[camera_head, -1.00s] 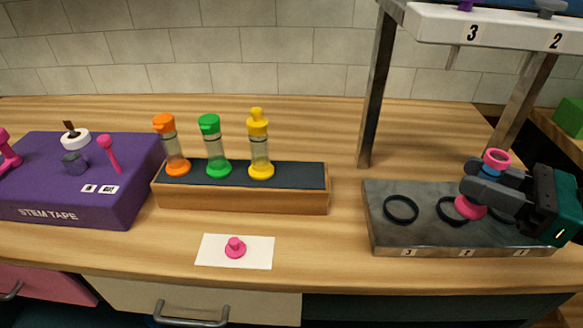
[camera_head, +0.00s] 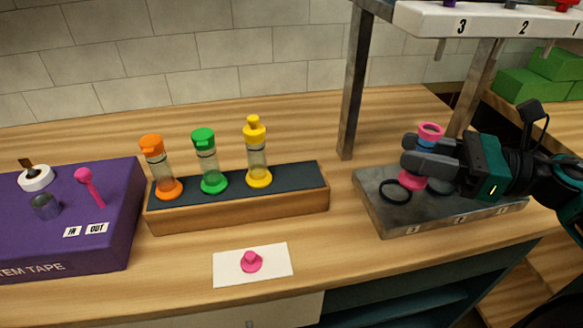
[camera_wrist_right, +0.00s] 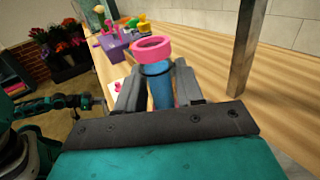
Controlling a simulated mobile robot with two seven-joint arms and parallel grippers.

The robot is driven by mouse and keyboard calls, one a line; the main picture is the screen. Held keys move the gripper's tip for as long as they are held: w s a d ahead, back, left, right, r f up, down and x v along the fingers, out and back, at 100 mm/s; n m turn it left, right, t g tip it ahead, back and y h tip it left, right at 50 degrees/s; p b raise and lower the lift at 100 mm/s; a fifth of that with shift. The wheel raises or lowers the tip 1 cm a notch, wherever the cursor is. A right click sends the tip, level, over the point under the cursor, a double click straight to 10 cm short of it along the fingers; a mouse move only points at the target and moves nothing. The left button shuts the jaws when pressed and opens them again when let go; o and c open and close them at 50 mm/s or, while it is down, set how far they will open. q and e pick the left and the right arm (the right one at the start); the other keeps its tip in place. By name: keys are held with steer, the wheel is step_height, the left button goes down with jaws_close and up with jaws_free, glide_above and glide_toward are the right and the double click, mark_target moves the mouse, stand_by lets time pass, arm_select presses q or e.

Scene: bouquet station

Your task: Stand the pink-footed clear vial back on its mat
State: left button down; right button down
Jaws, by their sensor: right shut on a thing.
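My right gripper (camera_head: 408,155) is shut around the vial, which has a pink foot (camera_head: 411,182) and an open pink rim (camera_head: 431,130). The vial is nearly upright, leaning slightly. Its body is mostly hidden by the fingers; in the right wrist view the vial (camera_wrist_right: 160,88) looks blue between the jaws (camera_wrist_right: 158,85). Its foot is over the grey tray (camera_head: 385,228); I cannot tell if it touches. A dark mat strip (camera_head: 292,176) tops the wooden block, its right part bare. A pink stopper (camera_head: 250,262) sits on a white card (camera_head: 230,270).
Orange (camera_head: 168,188), green (camera_head: 214,182) and yellow-footed (camera_head: 258,177) vials stand on the block. Black rings (camera_head: 395,192) lie on the tray. A metal post (camera_head: 355,85) and numbered shelf (camera_head: 490,22) rise behind it. A purple box (camera_head: 110,200) is at left.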

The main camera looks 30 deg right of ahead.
steer(key=p+x, duration=0.1)
steer(key=x, duration=1.5)
steer(key=shift+w+a+r+p, duration=0.15)
steer(key=shift+w+a+p, duration=0.1)
steer(key=shift+a+p, duration=0.15)
steer(key=shift+w+a, duration=0.25)
steer(key=shift+w, duration=0.05)
step_height(320, 180, down, 3)
steer(key=shift+f, duration=0.45)
steer(key=shift+b, duration=0.3)
steer(key=shift+f, duration=0.2)
steer(key=c, duration=0.7)
jaws_free()
